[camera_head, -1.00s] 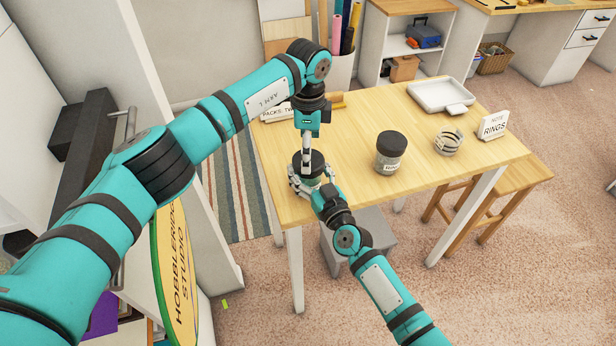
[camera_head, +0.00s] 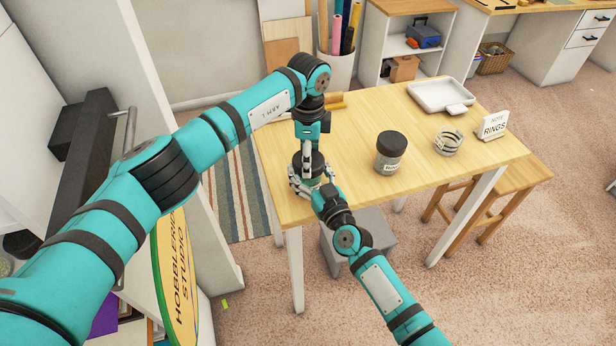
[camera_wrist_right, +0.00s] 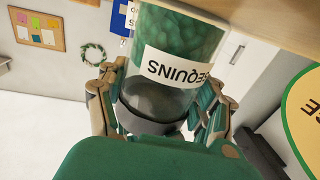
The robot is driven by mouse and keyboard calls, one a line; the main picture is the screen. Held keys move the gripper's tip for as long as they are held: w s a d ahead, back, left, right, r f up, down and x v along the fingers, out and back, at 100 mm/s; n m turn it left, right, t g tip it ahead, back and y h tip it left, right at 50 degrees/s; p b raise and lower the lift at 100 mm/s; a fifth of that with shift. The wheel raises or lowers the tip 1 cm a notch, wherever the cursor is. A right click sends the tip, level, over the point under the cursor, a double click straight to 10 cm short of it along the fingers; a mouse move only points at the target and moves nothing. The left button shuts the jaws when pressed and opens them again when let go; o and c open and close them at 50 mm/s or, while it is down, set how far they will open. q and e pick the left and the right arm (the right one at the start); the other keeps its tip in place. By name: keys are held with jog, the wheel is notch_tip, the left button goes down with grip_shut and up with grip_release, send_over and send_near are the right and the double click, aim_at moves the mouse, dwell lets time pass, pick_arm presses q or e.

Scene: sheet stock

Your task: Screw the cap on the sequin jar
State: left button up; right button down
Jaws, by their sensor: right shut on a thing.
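The sequin jar, clear with green sequins and a white label, shows in the right wrist view (camera_wrist_right: 172,65), with the label upside down. My right gripper (camera_head: 311,188) is shut around it at the table's left front corner; its fingers flank the jar in the wrist view (camera_wrist_right: 160,110). A dark round cap (camera_head: 308,163) shows at the jar's top; I cannot tell how it is seated. My left gripper (camera_head: 308,148) points down from above, its fingers at the cap. Its far finger is hidden, so its opening is unclear.
A dark-capped jar (camera_head: 389,152) stands to the right on the wooden table (camera_head: 350,120). Beyond it are a stack of rings (camera_head: 448,141), a white tray (camera_head: 436,95) and a RINGS note card (camera_head: 492,124). The table front between the grippers and capped jar is clear.

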pick_arm(q)
jog(key=shift+m, duration=0.9)
jog(key=shift+c, duration=0.5)
jog(key=m, duration=0.4)
jog(key=shift+w, duration=0.1)
jog(key=m, duration=0.4)
jog(key=shift+m, duration=0.4)
jog(key=m, duration=0.4)
jog(key=shift+m, duration=0.4)
jog(key=m, duration=0.6)
jog(key=shift+m, duration=0.4)
jog(key=m, duration=1.1)
jog(key=shift+f, duration=0.1)
jog(key=m, duration=0.4)
jog(key=shift+m, duration=0.4)
jog(key=m, duration=0.4)
jog(key=shift+m, duration=0.3)
jog(key=o, duration=1.4)
notch_tip(320, 180, up, 12)
